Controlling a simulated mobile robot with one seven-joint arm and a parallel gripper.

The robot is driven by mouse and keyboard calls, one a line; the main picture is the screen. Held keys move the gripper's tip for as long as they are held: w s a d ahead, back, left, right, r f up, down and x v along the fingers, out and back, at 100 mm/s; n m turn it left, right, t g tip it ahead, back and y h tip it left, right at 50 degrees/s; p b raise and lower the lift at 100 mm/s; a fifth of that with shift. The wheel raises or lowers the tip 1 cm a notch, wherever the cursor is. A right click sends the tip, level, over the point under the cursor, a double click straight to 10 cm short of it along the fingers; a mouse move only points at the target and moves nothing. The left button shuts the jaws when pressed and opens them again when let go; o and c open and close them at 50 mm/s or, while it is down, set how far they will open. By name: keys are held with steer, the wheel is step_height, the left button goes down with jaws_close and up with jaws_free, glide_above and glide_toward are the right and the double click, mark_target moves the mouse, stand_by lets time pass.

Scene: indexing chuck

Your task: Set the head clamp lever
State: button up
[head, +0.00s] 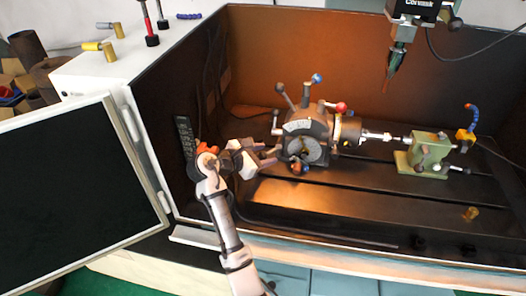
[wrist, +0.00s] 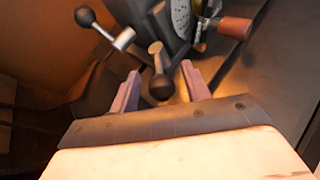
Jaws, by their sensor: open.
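The indexing head (head: 307,128) stands on the slotted machine table, with several ball-ended levers around its body. I cannot tell for sure which one is the head clamp lever. My gripper (head: 271,156) is open at the left side of the head, its fingers pointing toward it. In the wrist view, a short lever with a dark ball knob (wrist: 161,88) and a brass-coloured end lies between the two open fingers of my gripper (wrist: 160,84). The fingers look apart from the knob on both sides. Another lever with a black ball (wrist: 86,17) is at upper left.
A red-brown handle (wrist: 235,27) is at the upper right in the wrist view. A chuck and shaft lead right to a green tailstock (head: 428,154). A spindle tool (head: 391,70) hangs above. The front table is mostly clear.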

mark_target(263, 153)
step_height(263, 153, up, 20)
steer(key=b, duration=0.2)
steer(key=shift+b, duration=0.3)
steer(key=shift+c, duration=0.4)
